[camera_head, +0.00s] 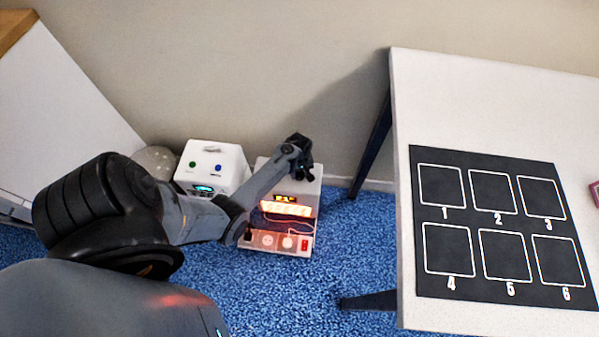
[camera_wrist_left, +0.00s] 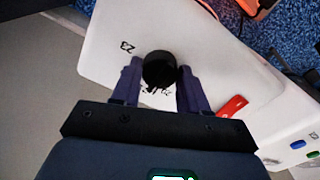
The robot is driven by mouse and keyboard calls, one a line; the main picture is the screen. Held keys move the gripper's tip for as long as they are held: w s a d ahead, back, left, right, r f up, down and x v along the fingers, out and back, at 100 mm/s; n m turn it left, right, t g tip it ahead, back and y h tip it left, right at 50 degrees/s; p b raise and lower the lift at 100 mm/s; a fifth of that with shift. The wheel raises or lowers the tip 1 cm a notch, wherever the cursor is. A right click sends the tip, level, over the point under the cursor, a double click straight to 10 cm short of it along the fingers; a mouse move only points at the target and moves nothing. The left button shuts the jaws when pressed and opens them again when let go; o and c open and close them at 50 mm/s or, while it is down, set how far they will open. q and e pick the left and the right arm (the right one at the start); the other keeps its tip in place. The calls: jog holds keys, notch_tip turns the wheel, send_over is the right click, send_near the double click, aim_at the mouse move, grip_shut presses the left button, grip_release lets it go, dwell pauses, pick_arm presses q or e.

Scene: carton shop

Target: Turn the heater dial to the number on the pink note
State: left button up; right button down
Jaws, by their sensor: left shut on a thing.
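The heater (camera_head: 309,199) is a white box on the blue carpet by the wall, with glowing orange bars and a small lit display on its front. In the left wrist view its pale top (camera_wrist_left: 105,45) carries a round black dial (camera_wrist_left: 160,66) and printed numbers; one reads 23, others are partly hidden by the dial and fingers. My left gripper (camera_head: 304,172) is over the heater's top; in the wrist view its two fingers (camera_wrist_left: 160,84) are shut on the dial from both sides. I cannot make out a pink note. My right gripper is not in view.
A white device (camera_head: 228,160) with blue and green buttons stands left of the heater. A white table (camera_head: 480,100) at right bears a black mat (camera_head: 470,235) with numbered squares and a pinkish object (camera_head: 595,192) at the edge. A red piece (camera_wrist_left: 232,106) lies beside the dial.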

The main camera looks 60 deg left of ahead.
pick_arm(q)
jog(key=shift+c, duration=0.3)
jog(key=shift+r+n+p, duration=0.15)
jog(key=shift+n+p, duration=0.65)
jog(key=shift+p, duration=0.1)
jog(key=shift+d+n+p, duration=0.1)
jog(key=shift+n+p, duration=0.75)
jog(key=shift+n, duration=0.25)
jog(key=shift+n+p, duration=0.4)
jog(key=shift+n, duration=0.8)
jog(key=shift+f+n, duration=0.2)
jog(key=shift+n, duration=1)
jog(key=o, duration=1.1)
jog(key=shift+c, duration=0.2)
